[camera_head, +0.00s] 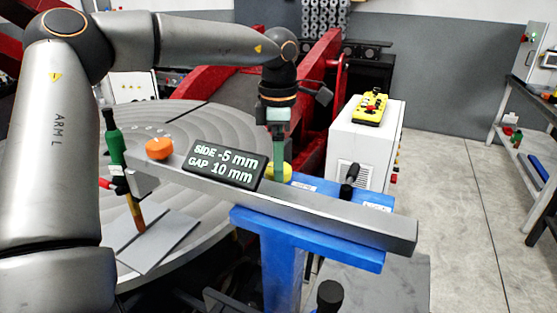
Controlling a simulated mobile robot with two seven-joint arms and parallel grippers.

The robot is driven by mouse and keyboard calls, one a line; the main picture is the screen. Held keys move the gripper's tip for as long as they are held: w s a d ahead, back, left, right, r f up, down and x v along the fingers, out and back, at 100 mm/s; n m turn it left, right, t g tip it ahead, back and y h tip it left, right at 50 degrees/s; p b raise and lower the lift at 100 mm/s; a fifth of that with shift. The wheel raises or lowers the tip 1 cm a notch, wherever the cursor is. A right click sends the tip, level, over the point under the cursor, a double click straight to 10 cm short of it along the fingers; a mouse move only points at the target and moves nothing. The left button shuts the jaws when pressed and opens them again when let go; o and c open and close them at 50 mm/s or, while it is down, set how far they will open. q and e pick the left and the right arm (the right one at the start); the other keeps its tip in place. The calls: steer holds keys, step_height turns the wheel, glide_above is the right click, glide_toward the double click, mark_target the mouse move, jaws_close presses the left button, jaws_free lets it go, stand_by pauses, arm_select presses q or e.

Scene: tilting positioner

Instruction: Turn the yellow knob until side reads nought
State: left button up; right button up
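The yellow knob (286,172) sits on the grey beam, partly hidden by the black display and my gripper. The display (225,164) reads SIDE -5 mm and GAP 10 mm. My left gripper (278,160) points down at the knob, its greenish fingers overlapping it in the view. Whether the fingers are closed on the knob cannot be told. An orange knob (159,148) stands further left on the beam (340,222). A green torch (114,142) is at the beam's left end, its tip above the plates (160,240). My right gripper is not in view.
A blue stand (277,245) carries the beam, with a black-handled lever (349,182) behind it. The plates lie on a large round grey table (200,125). A white cabinet (365,145) bears a yellow control box (370,107).

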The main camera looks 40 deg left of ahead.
arm_select(q)
step_height(320, 180, up, 12)
steer(key=shift+r, duration=0.25)
stand_by(0.5)
step_height(320, 180, down, 13)
steer(key=n, duration=1.9)
steer(key=shift+s+f+n, duration=0.1)
steer(key=shift+n, duration=0.3)
steer(key=c, duration=1.4)
